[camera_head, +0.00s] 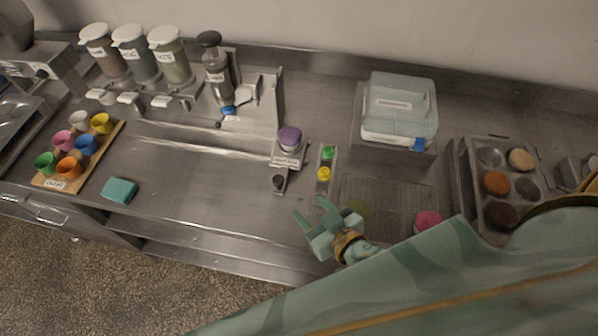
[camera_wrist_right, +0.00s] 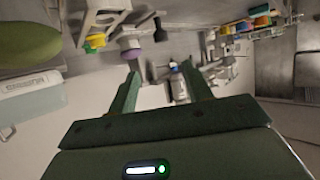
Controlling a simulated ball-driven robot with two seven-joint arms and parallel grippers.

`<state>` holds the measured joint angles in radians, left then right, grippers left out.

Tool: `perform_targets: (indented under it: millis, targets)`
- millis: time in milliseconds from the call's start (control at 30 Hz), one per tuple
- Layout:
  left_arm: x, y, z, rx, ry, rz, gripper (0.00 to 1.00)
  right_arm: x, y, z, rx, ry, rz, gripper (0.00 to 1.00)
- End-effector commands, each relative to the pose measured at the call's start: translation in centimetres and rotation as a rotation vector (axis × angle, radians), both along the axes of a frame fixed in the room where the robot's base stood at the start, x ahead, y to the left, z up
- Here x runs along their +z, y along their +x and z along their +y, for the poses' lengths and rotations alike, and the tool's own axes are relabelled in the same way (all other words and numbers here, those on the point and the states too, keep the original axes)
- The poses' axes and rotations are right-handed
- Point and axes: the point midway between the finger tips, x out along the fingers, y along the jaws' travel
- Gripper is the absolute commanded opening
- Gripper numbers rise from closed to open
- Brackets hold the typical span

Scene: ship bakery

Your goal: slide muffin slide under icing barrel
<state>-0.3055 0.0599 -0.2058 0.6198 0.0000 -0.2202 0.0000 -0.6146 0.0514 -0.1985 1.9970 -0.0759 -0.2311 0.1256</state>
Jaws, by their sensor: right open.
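The muffin slide (camera_head: 287,159) is a small metal plate with a label and a black knob (camera_head: 279,182) at its front end. A purple-topped muffin (camera_head: 289,138) sits on it. The icing barrel (camera_head: 215,68) is an upright cylinder with a black cap, on the dispenser stand to the left of and behind the slide. My right gripper (camera_head: 311,211) is open and empty, in front and to the right of the knob and apart from it. In the right wrist view, the purple muffin (camera_wrist_right: 130,42) and black knob (camera_wrist_right: 160,31) lie beyond the open fingers (camera_wrist_right: 160,64). My left gripper is out of view.
A strip with green and yellow buttons (camera_head: 325,174) lies right of the slide. A lidded box (camera_head: 399,103), a pink muffin (camera_head: 428,219) and a muffin tin (camera_head: 480,195) are farther right. Topping jars, colored cups and a teal sponge (camera_head: 119,190) are left.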

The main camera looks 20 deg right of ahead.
Motion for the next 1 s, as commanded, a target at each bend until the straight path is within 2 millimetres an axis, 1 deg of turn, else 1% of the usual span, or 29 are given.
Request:
perform_targets:
  millis: [67,167,267,367,500,700,833,1000]
  targets:
    - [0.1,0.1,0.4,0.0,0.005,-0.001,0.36,0.1,0.1,0.3,-0.002,-0.003,-0.006,0.5]
    - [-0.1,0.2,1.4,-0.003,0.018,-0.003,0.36,-0.4,1.2,0.5,-0.001,-0.005,-0.008,0.5]
    - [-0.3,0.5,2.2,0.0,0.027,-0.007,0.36,-1.2,3.0,0.9,0.0,-0.005,-0.009,0.5]
    - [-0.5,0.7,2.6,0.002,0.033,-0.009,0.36,-2.2,5.4,1.3,0.0,-0.005,-0.008,0.5]
    - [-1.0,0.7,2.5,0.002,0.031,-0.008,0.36,-3.7,8.7,2.0,0.0,-0.004,-0.007,0.5]
    - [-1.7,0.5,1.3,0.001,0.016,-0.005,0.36,-5.3,12.5,2.7,0.0,-0.003,-0.006,0.5]
    - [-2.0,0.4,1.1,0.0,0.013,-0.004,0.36,-5.9,13.8,3.0,-0.001,-0.004,-0.005,0.5]
    - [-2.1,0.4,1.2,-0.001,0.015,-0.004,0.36,-6.1,14.5,3.1,-0.001,-0.004,-0.004,0.5]
